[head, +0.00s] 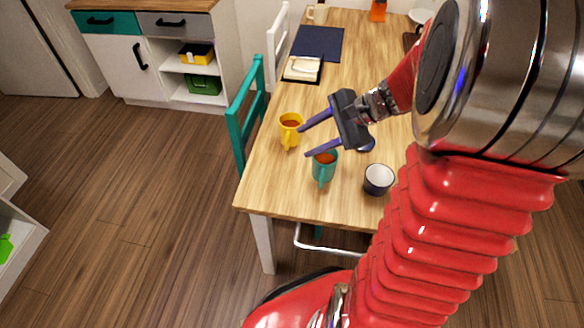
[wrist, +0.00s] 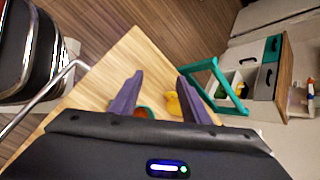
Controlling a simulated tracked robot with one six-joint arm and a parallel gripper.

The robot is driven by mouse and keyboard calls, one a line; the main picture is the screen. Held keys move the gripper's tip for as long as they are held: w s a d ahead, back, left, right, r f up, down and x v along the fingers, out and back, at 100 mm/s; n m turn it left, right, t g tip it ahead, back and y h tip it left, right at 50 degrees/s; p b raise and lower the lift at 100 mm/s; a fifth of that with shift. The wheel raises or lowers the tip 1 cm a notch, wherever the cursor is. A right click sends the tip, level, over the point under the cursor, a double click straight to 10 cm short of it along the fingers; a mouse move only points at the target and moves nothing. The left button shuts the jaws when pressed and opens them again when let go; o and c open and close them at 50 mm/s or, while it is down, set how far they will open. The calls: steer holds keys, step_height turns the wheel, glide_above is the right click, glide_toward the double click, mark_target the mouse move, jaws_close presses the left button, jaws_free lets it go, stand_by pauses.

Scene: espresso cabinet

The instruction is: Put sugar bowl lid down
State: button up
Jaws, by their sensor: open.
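My gripper (head: 304,142) is open and empty above the table, its fingers pointing left towards the yellow and teal mugs. Its two spread fingers also show in the wrist view (wrist: 160,78), with nothing between them. A dark blue bowl (head: 378,181) with a pale inside stands uncovered near the table's front edge, probably the sugar bowl. A small dark blue piece (head: 366,146), probably its lid, shows on the table behind the bowl. My gripper's body partly hides it, and the fingers are to its left, apart from it.
A yellow mug (head: 291,128) and a teal mug (head: 324,168) with brown drink stand near the fingers. They also show low in the wrist view, yellow (wrist: 172,103) and teal (wrist: 147,112). A teal chair (head: 246,115) stands left of the wooden table (head: 262,190). A napkin holder (head: 303,68) is farther back.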

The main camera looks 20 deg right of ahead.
steer(key=s+a+r+n+h, duration=0.3)
steer(key=s+a+r+n, duration=0.2)
steer(key=s+n, duration=0.2)
steer(key=s+a+r+n+h, duration=0.3)
steer(key=s+a+r+n, duration=0.2)
steer(key=n, duration=0.5)
steer(key=shift+s+a+h, duration=0.3)
steer(key=shift+s+a, duration=0.45)
steer(key=shift+s, duration=0.45)
steer(key=shift+r, duration=0.1)
steer(key=shift+c, duration=0.4)
steer(key=shift+c, duration=1.1)
